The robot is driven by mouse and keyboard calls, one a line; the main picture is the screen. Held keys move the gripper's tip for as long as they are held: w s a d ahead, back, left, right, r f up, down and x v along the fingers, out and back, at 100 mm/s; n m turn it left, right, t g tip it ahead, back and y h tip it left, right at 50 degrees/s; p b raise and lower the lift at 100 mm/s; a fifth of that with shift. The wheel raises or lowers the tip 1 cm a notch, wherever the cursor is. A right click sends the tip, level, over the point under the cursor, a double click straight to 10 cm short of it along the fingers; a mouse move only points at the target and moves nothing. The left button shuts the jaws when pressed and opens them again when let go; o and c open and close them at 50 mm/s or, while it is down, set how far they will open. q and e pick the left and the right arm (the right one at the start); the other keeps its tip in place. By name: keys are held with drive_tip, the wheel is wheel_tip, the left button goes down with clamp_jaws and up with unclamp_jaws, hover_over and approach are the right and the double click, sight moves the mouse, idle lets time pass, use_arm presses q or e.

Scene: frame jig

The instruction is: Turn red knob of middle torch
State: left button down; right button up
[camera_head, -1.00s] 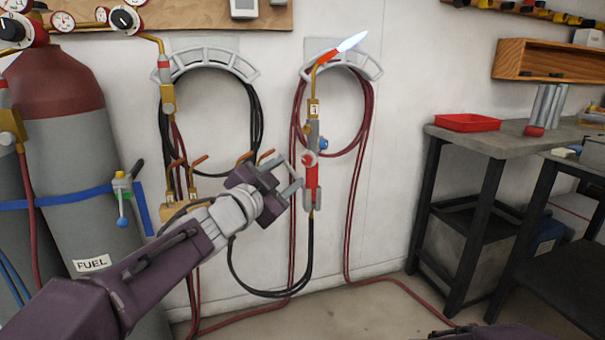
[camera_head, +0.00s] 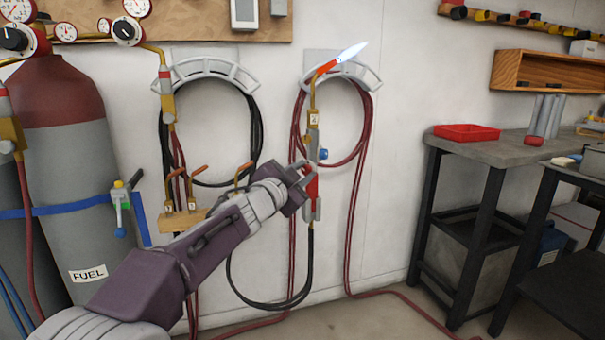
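The lit torch (camera_head: 313,120) is upright against the wall below the right hose hanger, with a brass neck, a glowing orange tip and a pale blue flame. It has a blue knob (camera_head: 323,154) on its right side and a red lower body (camera_head: 312,184). My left gripper (camera_head: 304,172) is at the torch's middle, with its fingertips at the place of the red knob. The fingers hide most or all of that knob, and I cannot tell whether they grip it. My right gripper is not in view.
Black and red hoses hang from the left hanger (camera_head: 209,72), and red hoses from the right hanger (camera_head: 357,76). Grey cylinders (camera_head: 75,150) stand at the left. A workbench (camera_head: 510,146) with a red tray (camera_head: 466,132) stands at the right.

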use_arm(q)
drive_tip(key=shift+m, duration=0.4)
drive_tip(key=m, duration=0.8)
drive_tip(key=shift+f+m+b, duration=0.1)
drive_tip(key=shift+m+b, duration=0.2)
drive_tip(key=shift+m, duration=0.4)
drive_tip(key=c, duration=1.2)
unclamp_jaws()
